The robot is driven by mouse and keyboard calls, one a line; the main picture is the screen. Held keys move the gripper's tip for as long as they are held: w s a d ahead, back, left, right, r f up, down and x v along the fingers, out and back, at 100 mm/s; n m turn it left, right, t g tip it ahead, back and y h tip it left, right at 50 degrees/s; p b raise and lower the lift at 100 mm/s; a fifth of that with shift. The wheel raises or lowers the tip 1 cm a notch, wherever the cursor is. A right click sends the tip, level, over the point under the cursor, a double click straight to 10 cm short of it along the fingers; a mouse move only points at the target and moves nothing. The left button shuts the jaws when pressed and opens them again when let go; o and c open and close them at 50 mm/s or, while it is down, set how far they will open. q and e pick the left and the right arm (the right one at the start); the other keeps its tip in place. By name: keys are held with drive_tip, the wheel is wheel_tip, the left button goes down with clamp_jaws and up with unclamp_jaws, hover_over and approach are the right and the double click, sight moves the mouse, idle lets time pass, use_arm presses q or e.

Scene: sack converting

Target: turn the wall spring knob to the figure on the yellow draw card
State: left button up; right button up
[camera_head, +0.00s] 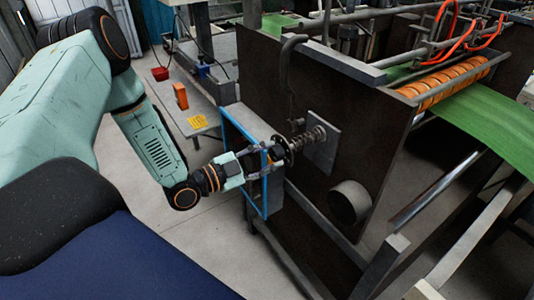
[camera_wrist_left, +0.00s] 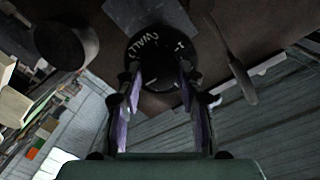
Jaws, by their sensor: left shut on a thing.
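The wall spring knob (camera_head: 279,149) sticks out from a plate on the dark machine side panel, with a coiled spring (camera_head: 310,138) behind it. In the left wrist view it is a round black knob (camera_wrist_left: 156,62) with white lettering and marks around its face; "WALL" seems readable. My left gripper (camera_head: 269,155) is shut on the knob, one finger on each side of it. The yellow draw card (camera_head: 198,121) lies on a grey bench left of the machine; its figure is too small to read. My right gripper is not in view.
A blue-edged frame (camera_head: 237,130) stands close behind my left gripper. A round pipe end (camera_head: 350,201) juts from the panel below the knob, and a hooked bar (camera_head: 289,75) hangs above it. An orange block (camera_head: 181,97) stands on the bench.

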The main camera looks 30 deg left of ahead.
use_arm(q)
drive_tip(key=shift+w+r+m, duration=0.1)
drive_tip(key=shift+r+m, duration=0.1)
drive_tip(key=shift+m, duration=0.4)
drive_tip(key=o, duration=1.2)
drive_tip(key=shift+d+f, duration=0.1)
drive_tip(key=shift+v, duration=3.85)
